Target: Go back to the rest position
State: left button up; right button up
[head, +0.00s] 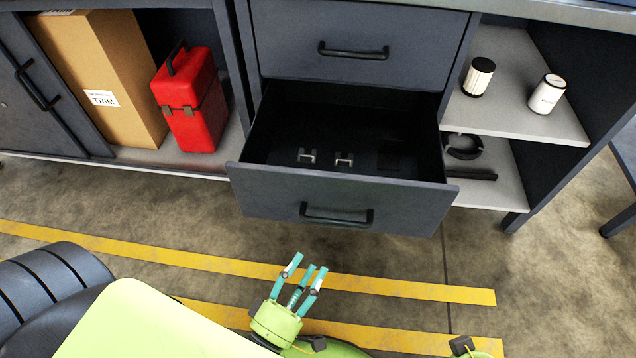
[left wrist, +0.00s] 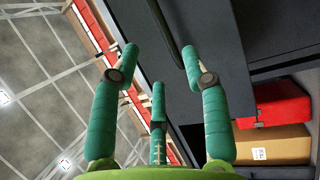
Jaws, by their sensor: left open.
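My left gripper (head: 304,276) is open and empty in the head view, in front of the cabinet and over the floor. Its teal fingers are spread apart, and they also show in the left wrist view (left wrist: 158,75). The fingertips are apart from the open lower drawer (head: 265,200), whose dark handle (head: 336,217) is just beyond them in the head view. Two small metal brackets (head: 307,156) lie in the drawer. A green part of my own arm shows at the bottom right edge; no right gripper fingers show.
A closed drawer (head: 352,35) is above the open one. A red toolbox (head: 188,105) and a cardboard box (head: 98,70) stand in the left bay. Two canisters (head: 479,77) stand on the right shelf (head: 515,110). Yellow floor stripes (head: 400,287) cross the clear floor.

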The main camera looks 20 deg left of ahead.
pick_arm(q)
jog(key=w+d+f+m+g+h, duration=0.35)
jog(key=w+f+m+g, duration=0.2)
jog(key=m+g, duration=0.4)
notch_tip(320, 180, down, 4)
jog(key=s+a+m+g+y, duration=0.3)
jog(key=m, duration=0.3)
jog(key=s+a+m+g+y, duration=0.25)
jog(key=s+a+g, duration=0.2)
jog(key=a, duration=0.25)
jog(key=s+a+f+g+p, duration=0.1)
jog(key=s+f+p, duration=0.1)
jog(key=s+p, duration=0.7)
jog(key=s+a+f+p, duration=0.1)
jog(key=s+f+p, duration=0.1)
jog(key=s+p, duration=0.8)
jog(key=p, duration=0.7)
jog(key=shift+s+a+f+g+p, duration=0.2)
jog(key=shift+s+g+p, duration=0.05)
jog(key=shift+g+p, duration=0.15)
pick_arm(e)
jog(key=s+d+f+g, duration=0.1)
jog(key=s+f, duration=0.1)
jog(key=s, duration=0.7)
jog(key=s+d+f+g, duration=0.1)
jog(key=s+d+f, duration=0.1)
jog(key=s, duration=0.8)
jog(key=shift+f, duration=0.2)
